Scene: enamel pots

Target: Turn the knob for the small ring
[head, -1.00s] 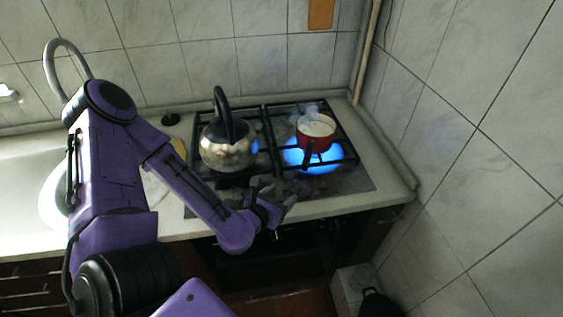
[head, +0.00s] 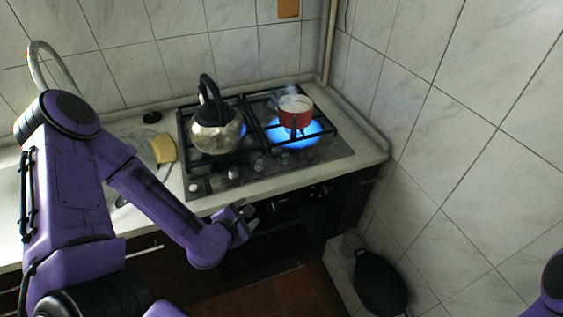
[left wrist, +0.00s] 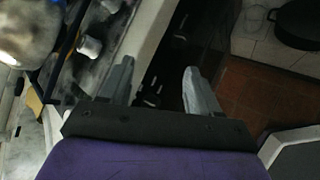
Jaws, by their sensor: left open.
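The gas hob (head: 325,153) is set in the worktop, with small pale knobs (head: 233,172) along its front edge. Which knob belongs to the small ring I cannot tell. A large blue flame (head: 310,133) burns under a steaming red pot (head: 295,118); some blue also shows beside the kettle (head: 215,135). My left gripper (head: 246,214) is open and empty, in front of the worktop edge and apart from the knobs. In the left wrist view its fingers (left wrist: 158,72) are spread, with a knob (left wrist: 88,46) to their upper left. My right gripper is out of view.
The oven front (head: 285,215) is below the hob. A tiled wall (head: 440,120) bounds the right side. A dark pan (head: 380,283) is low at the right. A yellow sponge-like block (head: 163,149) lies left of the hob.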

